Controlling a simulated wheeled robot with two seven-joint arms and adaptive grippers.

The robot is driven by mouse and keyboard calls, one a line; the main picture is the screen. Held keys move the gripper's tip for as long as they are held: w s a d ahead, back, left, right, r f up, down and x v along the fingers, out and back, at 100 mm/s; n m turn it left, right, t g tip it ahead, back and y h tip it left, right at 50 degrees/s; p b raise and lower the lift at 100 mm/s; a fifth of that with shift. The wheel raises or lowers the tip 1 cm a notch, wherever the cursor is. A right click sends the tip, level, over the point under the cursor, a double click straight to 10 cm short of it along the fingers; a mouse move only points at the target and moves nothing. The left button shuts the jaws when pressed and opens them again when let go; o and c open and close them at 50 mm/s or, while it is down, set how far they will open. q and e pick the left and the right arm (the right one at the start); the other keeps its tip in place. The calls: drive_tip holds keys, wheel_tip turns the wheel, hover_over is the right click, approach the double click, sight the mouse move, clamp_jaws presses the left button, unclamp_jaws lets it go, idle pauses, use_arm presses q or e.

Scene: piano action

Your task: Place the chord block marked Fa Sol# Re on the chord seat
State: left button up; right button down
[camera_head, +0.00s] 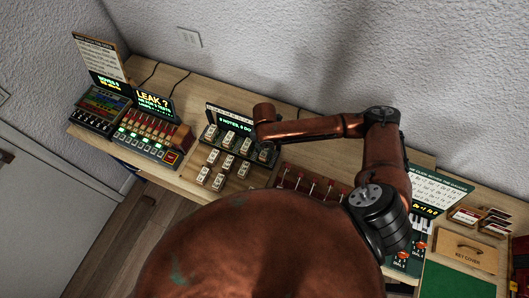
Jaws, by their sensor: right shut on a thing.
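Several small chord blocks with pale labels stand in the middle of the bench, some on a dark rack (222,144) and some on the wood in front, such as one chord block (219,182). The labels are too small to read, so I cannot tell which is marked Fa Sol# Re. My right gripper (266,150) points down at the rack's right end, shut on what looks like a chord block, mostly hidden by the gripper and wrist. I cannot make out the chord seat for certain. My left gripper is out of view.
A lit "LEAK ?" panel (155,104) and slider console (148,136) stand to the left. Red-headed levers (314,188) are right of the rack. A wooden key cover (465,251) and green mat (450,284) lie far right. The wall is close behind.

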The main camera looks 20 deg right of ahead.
sight(264, 152)
drive_tip(key=shift+f, duration=0.55)
drive_tip(key=c, duration=1.7)
unclamp_jaws()
drive_tip(key=shift+f, duration=0.15)
drive_tip(key=shift+o, duration=0.2)
wheel_tip(264, 152, up, 12)
drive_tip(key=shift+r, duration=0.2)
